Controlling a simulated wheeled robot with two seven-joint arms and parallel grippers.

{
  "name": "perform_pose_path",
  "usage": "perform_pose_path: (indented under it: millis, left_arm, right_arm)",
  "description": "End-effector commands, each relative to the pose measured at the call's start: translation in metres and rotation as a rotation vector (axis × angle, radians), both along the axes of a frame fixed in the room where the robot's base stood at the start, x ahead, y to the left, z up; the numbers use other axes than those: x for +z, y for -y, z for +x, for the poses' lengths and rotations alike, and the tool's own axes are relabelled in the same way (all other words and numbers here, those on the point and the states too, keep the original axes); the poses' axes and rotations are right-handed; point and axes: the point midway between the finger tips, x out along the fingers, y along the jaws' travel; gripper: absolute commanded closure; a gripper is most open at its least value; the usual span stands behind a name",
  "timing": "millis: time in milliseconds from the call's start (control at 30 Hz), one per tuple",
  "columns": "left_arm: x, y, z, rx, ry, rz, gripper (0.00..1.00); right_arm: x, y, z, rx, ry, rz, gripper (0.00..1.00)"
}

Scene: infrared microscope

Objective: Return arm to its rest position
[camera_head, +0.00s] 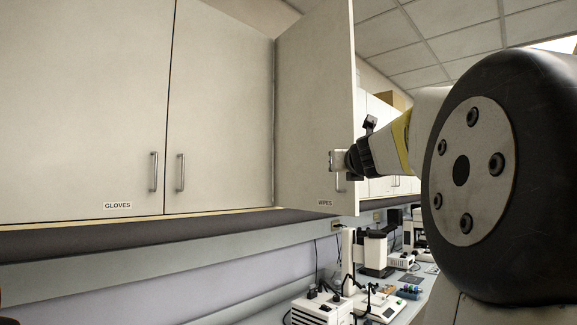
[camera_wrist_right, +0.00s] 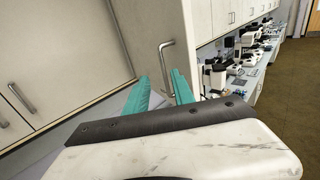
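The cabinet door labelled WIPES (camera_head: 315,110) stands swung open, out from the cabinet row. My right arm comes in from the right, and its gripper (camera_head: 338,160) is at the outer edge of this door, close to the door handle (camera_head: 338,184). In the right wrist view the two teal fingers of my right gripper (camera_wrist_right: 163,92) are spread apart. I cannot tell whether a finger touches the handle or door. My left gripper is not in view.
Closed cabinet doors, one labelled GLOVES (camera_head: 85,100), are at the left with handles sticking out. A bench below carries white microscopes and instruments (camera_head: 320,308). In the right wrist view, open floor (camera_wrist_right: 285,100) shows at the right.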

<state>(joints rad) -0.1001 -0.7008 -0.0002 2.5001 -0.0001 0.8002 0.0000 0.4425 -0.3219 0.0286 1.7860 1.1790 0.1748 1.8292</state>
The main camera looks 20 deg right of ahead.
Motion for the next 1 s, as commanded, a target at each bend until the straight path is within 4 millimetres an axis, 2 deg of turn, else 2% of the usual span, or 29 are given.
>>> perform_pose_path:
  millis: [433, 567, 667, 767, 800, 900, 1000]
  left_arm:
    - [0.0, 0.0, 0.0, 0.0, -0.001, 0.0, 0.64]
    - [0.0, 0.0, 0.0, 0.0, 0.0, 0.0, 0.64]
    - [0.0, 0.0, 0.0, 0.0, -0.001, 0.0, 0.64]
    - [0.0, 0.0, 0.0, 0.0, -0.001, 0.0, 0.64]
    - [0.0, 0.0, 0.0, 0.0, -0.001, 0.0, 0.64]
    - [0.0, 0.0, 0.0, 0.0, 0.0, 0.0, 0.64]
    - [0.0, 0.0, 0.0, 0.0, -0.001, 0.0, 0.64]
  right_arm:
    - [-0.001, -0.001, 0.0, 0.002, -0.002, -0.006, 0.7]
    - [-0.014, -0.025, -0.001, 0.061, -0.063, -0.132, 0.7]
    - [-0.044, -0.068, -0.006, 0.183, -0.171, -0.394, 0.7]
    - [-0.09, -0.124, -0.022, 0.367, -0.291, -0.768, 0.7]
    - [-0.111, -0.145, -0.031, 0.45, -0.328, -0.928, 0.7]
    - [-0.165, -0.19, -0.063, 0.666, -0.389, -1.333, 0.7]
    - [-0.222, -0.224, -0.103, 0.899, -0.395, -1.741, 0.7]
